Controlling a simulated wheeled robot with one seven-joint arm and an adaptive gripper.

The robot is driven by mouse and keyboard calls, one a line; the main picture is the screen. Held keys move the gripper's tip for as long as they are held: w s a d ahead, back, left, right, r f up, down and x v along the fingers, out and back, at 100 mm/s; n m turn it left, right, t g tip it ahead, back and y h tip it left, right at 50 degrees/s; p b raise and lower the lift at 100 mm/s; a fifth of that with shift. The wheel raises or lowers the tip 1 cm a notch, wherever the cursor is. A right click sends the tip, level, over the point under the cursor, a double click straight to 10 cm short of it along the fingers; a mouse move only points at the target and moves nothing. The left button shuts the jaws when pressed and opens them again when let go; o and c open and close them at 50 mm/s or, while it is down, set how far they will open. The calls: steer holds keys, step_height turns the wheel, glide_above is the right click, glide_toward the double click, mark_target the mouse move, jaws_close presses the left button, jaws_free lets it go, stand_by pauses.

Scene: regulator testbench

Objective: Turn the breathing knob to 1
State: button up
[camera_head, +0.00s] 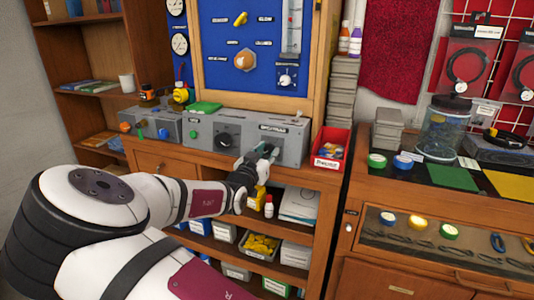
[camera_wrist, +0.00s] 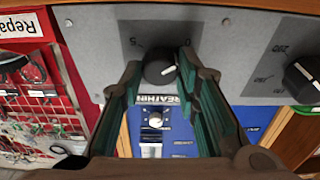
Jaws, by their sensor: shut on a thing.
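The breathing knob (camera_wrist: 161,68) is a round black knob with a pale pointer line, on a grey panel (camera_wrist: 90,45). The BREATHING label (camera_wrist: 155,99) shows beside it, partly behind the fingers. A "5" mark (camera_wrist: 135,42) is printed on a dark patch by the knob. I cannot make out a 1 mark. My gripper (camera_wrist: 158,74) has its green-lined fingers on both sides of the knob, shut on it. In the head view, my gripper (camera_head: 262,154) is at the right part of the grey box (camera_head: 205,127) and hides the knob.
Another black knob (camera_head: 224,141) with a printed scale sits left on the same box; it also shows in the wrist view (camera_wrist: 303,78). A red box (camera_head: 331,147) stands close to the right. A green object (camera_head: 205,107) lies on top. Shelves with containers are below.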

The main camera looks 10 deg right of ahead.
steer(key=shift+m, duration=0.3)
steer(key=m+g+h+b, duration=0.1)
steer(key=m, duration=0.4)
steer(key=shift+w, duration=0.1)
steer(key=m+g+b, duration=0.1)
steer(key=m, duration=0.4)
steer(key=shift+a+m+h, duration=0.1)
steer(key=shift+m+h, duration=0.2)
steer(key=shift+m, duration=0.1)
steer(key=o, duration=1.2)
steer(key=shift+c, duration=0.2)
steer(key=v, duration=1.2)
steer(key=shift+r, duration=0.15)
